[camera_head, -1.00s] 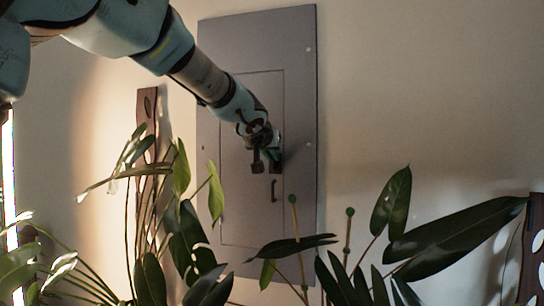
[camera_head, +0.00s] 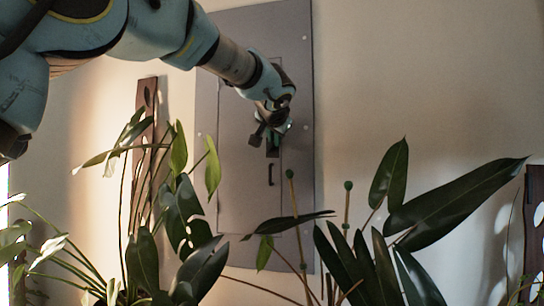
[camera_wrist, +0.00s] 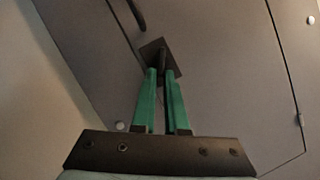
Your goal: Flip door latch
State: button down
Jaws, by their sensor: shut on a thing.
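A grey metal panel door (camera_head: 238,180) is set in a grey frame on the wall. The latch, a small dark square plate with a dark lever (camera_wrist: 161,50), shows in the wrist view at the tips of my green fingers. My gripper (camera_wrist: 161,73) is nearly closed, with the lever between its fingertips. In the head view my gripper (camera_head: 271,140) is at the door's right part and partly covers the latch. A dark pull handle (camera_head: 270,174) is below it on the door; in the wrist view the handle (camera_wrist: 136,14) is at the top.
Leafy plants (camera_head: 180,220) stand in front of the panel at the lower left, and more large leaves (camera_head: 400,230) at the lower right. Green-tipped stakes (camera_head: 291,175) rise between them. Bare wall is clear right of the panel.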

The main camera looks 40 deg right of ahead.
jog(key=m+b, duration=0.1)
jog(key=b, duration=0.1)
jog(key=f+m+t+b, duration=0.1)
jog(key=b, duration=0.1)
jog(key=s+m+t+b, duration=0.1)
jog(key=m+b, duration=0.1)
jog(key=shift+d+f+b, duration=0.3)
jog(key=shift+f+b, duration=0.05)
jog(key=m+t+b, duration=0.1)
jog(key=b, duration=0.1)
jog(key=m+t+b, duration=0.1)
jog(key=m+b, duration=0.1)
jog(key=shift+f, duration=0.3)
jog(key=shift+d+m+t+b, duration=0.1)
jog(key=shift+m+t+b, duration=0.2)
jog(key=shift+m+b, duration=0.75)
jog(key=c, duration=0.9)
grip_release()
jog(key=shift+c, duration=0.2)
jog(key=shift+s, duration=0.1)
